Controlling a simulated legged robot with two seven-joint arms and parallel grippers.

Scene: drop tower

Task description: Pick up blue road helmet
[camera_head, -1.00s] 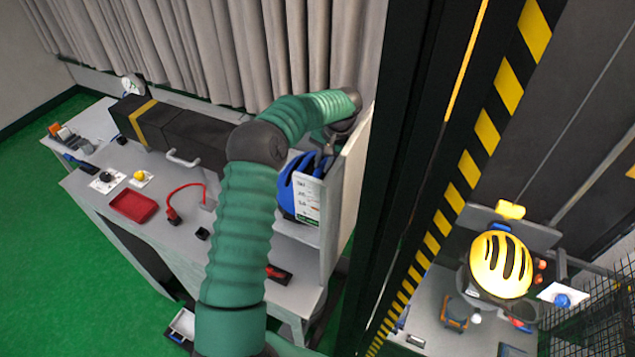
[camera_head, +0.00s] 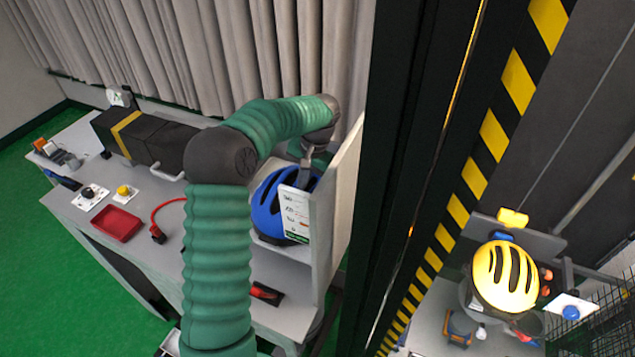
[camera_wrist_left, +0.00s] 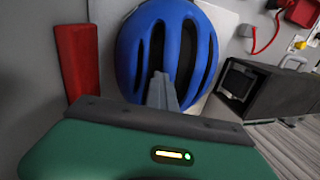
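The blue road helmet (camera_head: 267,207) sits on a light shelf beside the upright white panel, with a white printed tag (camera_head: 295,213) in front of it. It also shows in the left wrist view (camera_wrist_left: 125,60), with dark vents, directly ahead of the fingers. My left gripper (camera_head: 304,178) reaches over the shelf from above and behind, with its fingers at the helmet's upper part. In the left wrist view the narrow grey fingers (camera_wrist_left: 162,88) overlap the middle of the helmet. Whether they grip it is not clear. My right gripper is out of view.
The white panel (camera_head: 337,205) stands close right of the helmet, and the striped dark post (camera_head: 490,130) is beyond it. A yellow helmet (camera_head: 505,275) is at right. A red tray (camera_head: 116,223) and a black case (camera_head: 150,138) are on the bench.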

